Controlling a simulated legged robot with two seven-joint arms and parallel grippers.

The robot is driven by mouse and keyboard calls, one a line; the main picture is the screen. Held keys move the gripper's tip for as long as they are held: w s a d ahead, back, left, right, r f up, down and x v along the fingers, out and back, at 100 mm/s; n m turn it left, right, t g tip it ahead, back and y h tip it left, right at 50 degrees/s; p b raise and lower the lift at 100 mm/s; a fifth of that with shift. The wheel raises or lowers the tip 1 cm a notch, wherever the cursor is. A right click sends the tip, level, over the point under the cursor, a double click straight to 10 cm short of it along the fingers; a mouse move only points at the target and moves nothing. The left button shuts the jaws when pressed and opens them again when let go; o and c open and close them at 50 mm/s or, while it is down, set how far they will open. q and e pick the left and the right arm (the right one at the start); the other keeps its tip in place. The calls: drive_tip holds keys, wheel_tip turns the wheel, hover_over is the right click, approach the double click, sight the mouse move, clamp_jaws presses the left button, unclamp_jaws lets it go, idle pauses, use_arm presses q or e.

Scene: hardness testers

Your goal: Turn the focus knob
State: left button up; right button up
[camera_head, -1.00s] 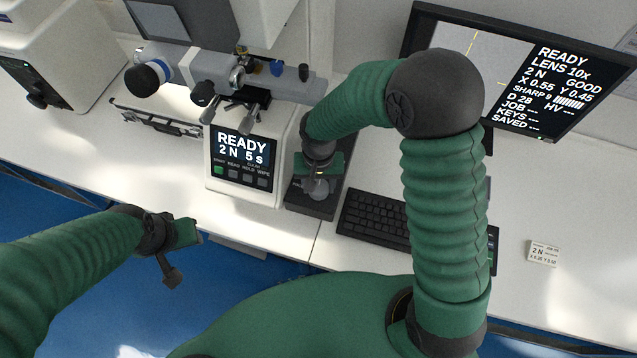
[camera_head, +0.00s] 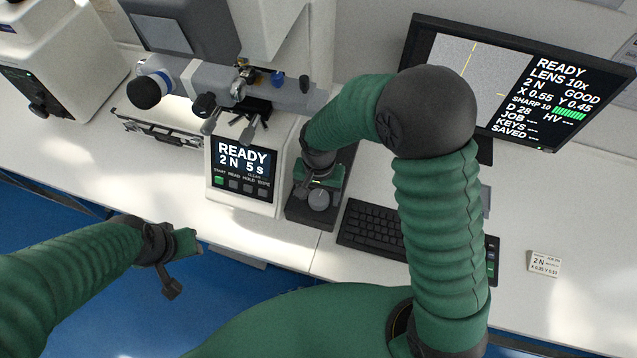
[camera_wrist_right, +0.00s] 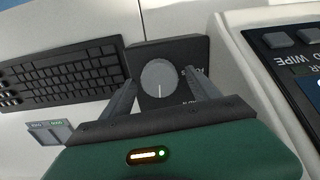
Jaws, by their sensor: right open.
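The focus knob (camera_wrist_right: 160,80) is a round grey dial with a white pointer line, on a dark box (camera_wrist_right: 176,52) with a partly hidden label. In the right wrist view the line points down, toward my gripper. My right gripper (camera_wrist_right: 158,88) is open, with one finger on each side of the knob and visible gaps between them. In the head view the knob (camera_head: 318,201) shows just below my right gripper (camera_head: 318,180). My left gripper (camera_head: 182,268) hangs in front of the bench, away from the knob; its jaw opening is unclear.
The tester panel (camera_head: 241,172) reads READY, 2 N, 5 s and stands left of the knob box. A keyboard (camera_head: 375,230) lies to its right. The monitor (camera_head: 510,85) shows SHARP 10 with a green bar. A small card (camera_head: 544,264) lies on clear bench.

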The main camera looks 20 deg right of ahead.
sight(319, 197)
wheel_tip(319, 197, up, 16)
idle(0.5)
